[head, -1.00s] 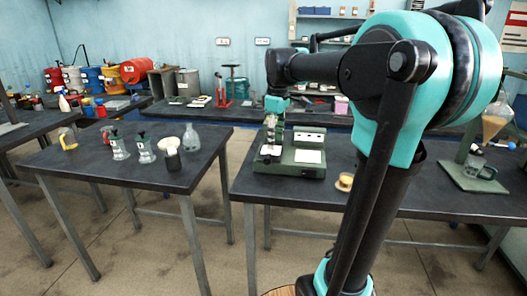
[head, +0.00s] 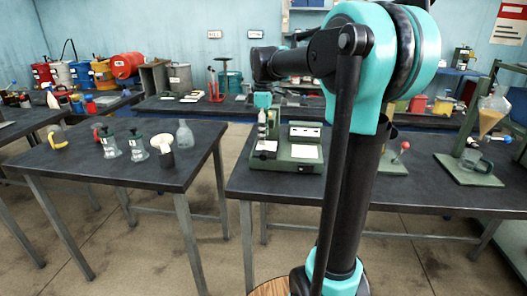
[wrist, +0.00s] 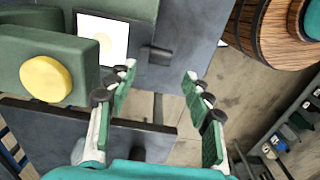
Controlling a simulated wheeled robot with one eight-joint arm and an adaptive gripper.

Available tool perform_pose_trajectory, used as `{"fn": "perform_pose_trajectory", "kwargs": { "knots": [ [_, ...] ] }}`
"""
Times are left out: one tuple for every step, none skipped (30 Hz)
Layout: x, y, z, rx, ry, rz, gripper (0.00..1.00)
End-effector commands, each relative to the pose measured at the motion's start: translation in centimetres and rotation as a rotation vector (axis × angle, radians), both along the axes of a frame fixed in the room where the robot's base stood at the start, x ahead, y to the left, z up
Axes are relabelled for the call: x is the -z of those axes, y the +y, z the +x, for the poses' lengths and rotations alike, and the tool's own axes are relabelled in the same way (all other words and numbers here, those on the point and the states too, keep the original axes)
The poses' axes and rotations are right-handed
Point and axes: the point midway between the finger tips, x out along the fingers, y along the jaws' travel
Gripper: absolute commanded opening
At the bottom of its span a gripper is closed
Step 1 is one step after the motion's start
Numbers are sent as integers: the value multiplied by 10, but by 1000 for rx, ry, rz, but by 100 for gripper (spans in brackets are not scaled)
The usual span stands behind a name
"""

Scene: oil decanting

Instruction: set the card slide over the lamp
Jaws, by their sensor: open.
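A green instrument (head: 288,168) stands on the right-hand black table. It carries two pale panels, a left one (head: 265,147) and a right one (head: 307,151). In the wrist view a bright white square (wrist: 103,36) in a dark frame lies on its green body, with a short dark knob (wrist: 158,54) beside it. A round yellow disc (wrist: 45,78) sits on a green block. I cannot tell for certain which part is the card slide or lamp. My gripper (wrist: 159,76) is open and empty, its fingertips apart near the knob. In the head view it hangs over the instrument's left side (head: 262,128).
A second green stand with an amber funnel (head: 492,115) is at the right. Glassware, including a clear flask (head: 184,135), stands on the left table (head: 120,176). A gap separates the tables. A wooden barrel (wrist: 270,38) shows in the wrist view.

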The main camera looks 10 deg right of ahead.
Motion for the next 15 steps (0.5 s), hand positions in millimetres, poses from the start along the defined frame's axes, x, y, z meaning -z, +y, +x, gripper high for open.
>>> {"fn": "perform_pose_trajectory", "kwargs": {
  "knots": [
    [11,0,0,0,0,0,51],
    [17,0,0,0,0,0,51],
    [24,0,0,0,0,0,51],
    [29,0,0,0,0,0,51],
    [34,0,0,0,0,0,51],
    [41,0,0,0,0,0,51],
    [45,0,0,0,0,0,51],
    [49,0,0,0,0,0,51],
    [54,0,0,0,0,0,51],
    [57,0,0,0,0,0,51],
    [60,0,0,1,0,0,51],
    [63,0,0,1,0,0,51],
    [64,0,0,1,0,0,51],
    [66,0,0,1,0,0,51],
    [68,0,0,1,0,0,51]
  ]
}}
